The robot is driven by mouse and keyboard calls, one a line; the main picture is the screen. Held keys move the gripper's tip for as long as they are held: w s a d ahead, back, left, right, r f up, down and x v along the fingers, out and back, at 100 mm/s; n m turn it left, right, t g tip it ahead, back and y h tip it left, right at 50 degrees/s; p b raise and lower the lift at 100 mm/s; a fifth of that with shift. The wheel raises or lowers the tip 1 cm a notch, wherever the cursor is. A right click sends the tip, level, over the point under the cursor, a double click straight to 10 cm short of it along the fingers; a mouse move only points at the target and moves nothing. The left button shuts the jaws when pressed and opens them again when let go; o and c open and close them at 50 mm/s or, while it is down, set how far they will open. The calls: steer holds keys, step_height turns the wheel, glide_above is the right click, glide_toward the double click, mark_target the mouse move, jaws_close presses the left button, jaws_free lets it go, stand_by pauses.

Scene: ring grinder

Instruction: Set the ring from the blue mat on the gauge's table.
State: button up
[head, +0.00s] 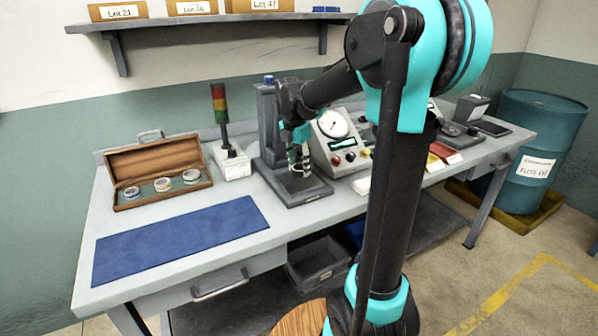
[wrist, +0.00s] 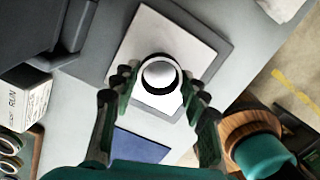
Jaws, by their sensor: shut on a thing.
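The blue mat (head: 180,238) lies bare on the bench at the front left. My gripper (head: 299,165) points down over the square table (head: 312,187) of the gauge, in front of its upright column. In the wrist view, my gripper (wrist: 161,80) is shut on a shiny metal ring (wrist: 158,89), with a finger on either side. Below the ring is the pale square plate (wrist: 200,50) of the gauge's table. I cannot tell whether the ring touches the plate. In the head view the fingers mostly hide the ring.
An open wooden case (head: 160,170) with several rings stands at the back left. A signal tower (head: 222,115) stands left of the gauge, and a dial readout box (head: 338,145) stands right of it. A red tray (head: 440,151) lies farther right. Bench space around the mat is clear.

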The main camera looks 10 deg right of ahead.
steer(key=shift+f, duration=1.1)
steer(key=o, duration=1.2)
steer(key=shift+f, duration=0.1)
steer(key=r, duration=0.8)
steer(key=s+a+r, duration=0.1)
steer(key=r, duration=0.3)
steer(key=shift+a+r, duration=0.1)
